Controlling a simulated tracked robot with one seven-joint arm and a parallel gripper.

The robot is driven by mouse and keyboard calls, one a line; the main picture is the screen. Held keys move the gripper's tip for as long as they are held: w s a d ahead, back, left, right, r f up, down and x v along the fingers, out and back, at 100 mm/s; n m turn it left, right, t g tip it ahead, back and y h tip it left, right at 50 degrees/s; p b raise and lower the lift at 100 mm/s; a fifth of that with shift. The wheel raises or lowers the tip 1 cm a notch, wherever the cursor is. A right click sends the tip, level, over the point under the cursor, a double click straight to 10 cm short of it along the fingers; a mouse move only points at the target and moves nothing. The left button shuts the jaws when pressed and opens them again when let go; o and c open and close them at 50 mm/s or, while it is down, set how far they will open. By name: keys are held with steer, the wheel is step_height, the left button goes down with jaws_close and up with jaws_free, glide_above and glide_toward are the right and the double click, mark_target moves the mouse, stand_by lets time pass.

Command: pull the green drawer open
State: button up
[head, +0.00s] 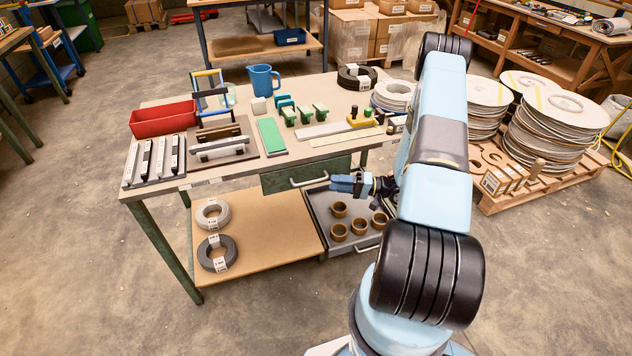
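The green drawer (282,181) sits under the front of the table top in the head view. Its dark green front looks flush with the table frame, so it appears closed. A pale bar handle (309,181) runs across its front. My gripper (334,184) is in front of the table, just right of the handle, with its blue fingers pointing left. It looks apart from the handle, though the depth is hard to judge. The fingers overlap in this view, so I cannot see whether there is a gap. My arm hides the table's right end.
Below is a grey tray-like drawer (316,211), pulled out, holding several brown rings. A wooden lower shelf (262,238) carries two coils. The table top (235,175) holds a red bin (163,119), a blue jug (262,81) and tools. The floor in front is clear.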

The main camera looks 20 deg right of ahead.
mark_target(316, 181)
steer(key=x, duration=0.7)
steer(key=shift+w+a, duration=0.2)
steer(key=shift+a, duration=0.15)
jaws_close()
steer(key=shift+d, duration=0.1)
